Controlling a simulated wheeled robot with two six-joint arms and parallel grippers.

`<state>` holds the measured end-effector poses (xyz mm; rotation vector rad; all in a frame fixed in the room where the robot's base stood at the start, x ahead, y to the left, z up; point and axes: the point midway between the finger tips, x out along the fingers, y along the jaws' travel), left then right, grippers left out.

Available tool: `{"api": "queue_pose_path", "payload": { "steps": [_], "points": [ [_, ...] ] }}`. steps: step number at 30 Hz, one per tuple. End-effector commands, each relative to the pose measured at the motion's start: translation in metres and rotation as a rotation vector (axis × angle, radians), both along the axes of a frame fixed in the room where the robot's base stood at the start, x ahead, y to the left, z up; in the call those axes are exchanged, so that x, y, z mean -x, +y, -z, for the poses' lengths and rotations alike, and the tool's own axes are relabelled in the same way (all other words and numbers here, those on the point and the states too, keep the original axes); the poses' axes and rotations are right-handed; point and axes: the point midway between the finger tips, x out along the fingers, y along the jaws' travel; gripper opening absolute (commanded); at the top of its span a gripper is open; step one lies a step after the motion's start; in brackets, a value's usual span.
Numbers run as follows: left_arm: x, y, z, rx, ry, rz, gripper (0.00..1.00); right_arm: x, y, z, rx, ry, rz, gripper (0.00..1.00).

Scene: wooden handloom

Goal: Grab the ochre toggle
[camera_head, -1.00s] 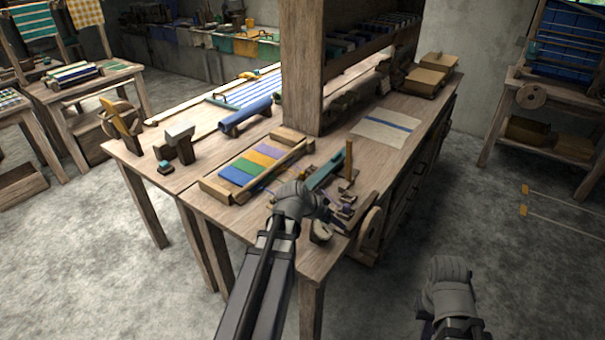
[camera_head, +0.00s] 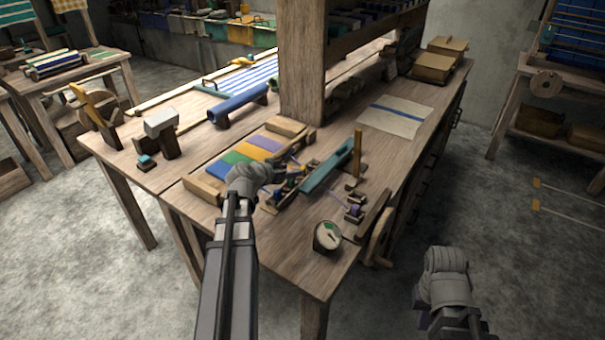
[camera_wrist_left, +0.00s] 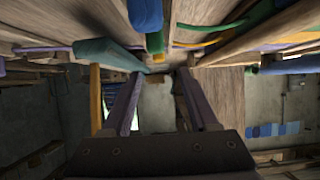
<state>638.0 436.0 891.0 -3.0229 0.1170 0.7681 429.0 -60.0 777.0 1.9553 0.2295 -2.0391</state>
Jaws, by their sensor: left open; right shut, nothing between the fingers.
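I cannot tell for sure which piece is the ochre toggle. An upright ochre peg (camera_head: 358,154) stands on the bench beside the teal bar (camera_head: 328,167). It appears to show as an ochre upright left of the fingers in the left wrist view (camera_wrist_left: 95,98). My left gripper (camera_head: 290,178) is over the bench, left of the peg, among small coloured parts that partly hide it. Its two fingers are apart and empty in the left wrist view (camera_wrist_left: 162,95). My right gripper (camera_head: 424,318) is low, off the bench's right side, mostly hidden by my wrist.
A round dial (camera_head: 327,236) stands at the bench's near corner. Two ochre-ended rods or cords (camera_head: 537,183) are at the far right. A striped cloth (camera_head: 396,117) lies flat.

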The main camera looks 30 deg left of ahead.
Motion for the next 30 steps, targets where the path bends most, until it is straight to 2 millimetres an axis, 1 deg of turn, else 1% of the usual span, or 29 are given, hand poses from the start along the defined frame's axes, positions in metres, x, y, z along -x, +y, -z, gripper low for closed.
{"api": "queue_pose_path", "payload": {
  "steps": [1, 4, 11, 14, 21, 24, 29, 30],
  "points": [
    [-0.007, 0.000, 0.006, 0.000, 0.000, 0.001, 0.60, 0.000, 0.000, 0.006, 0.000, 0.000, 0.000, 0.00],
    [-0.016, -0.001, 0.011, 0.000, 0.001, 0.001, 0.60, 0.000, 0.000, 0.010, 0.000, 0.000, 0.000, 0.00],
    [-0.021, -0.002, 0.013, 0.000, 0.002, 0.001, 0.60, 0.000, 0.000, 0.012, 0.000, 0.000, 0.000, 0.00],
    [-0.030, -0.003, 0.019, 0.000, 0.001, 0.002, 0.60, 0.000, 0.000, 0.019, 0.000, 0.000, 0.000, 0.00],
    [-0.060, -0.006, 0.035, -0.001, 0.002, 0.001, 0.60, 0.000, 0.000, 0.035, 0.000, 0.000, 0.000, 0.00],
    [-0.063, -0.007, 0.035, 0.000, 0.001, 0.000, 0.60, 0.000, 0.000, 0.035, 0.000, 0.000, 0.000, 0.00],
    [-0.062, -0.007, 0.034, 0.000, 0.001, 0.000, 0.60, 0.000, 0.000, 0.034, 0.000, 0.000, 0.000, 0.00],
    [-0.062, -0.007, 0.034, 0.000, 0.002, 0.000, 0.56, 0.000, 0.000, 0.034, 0.000, 0.000, 0.000, 0.00]
  ]
}}
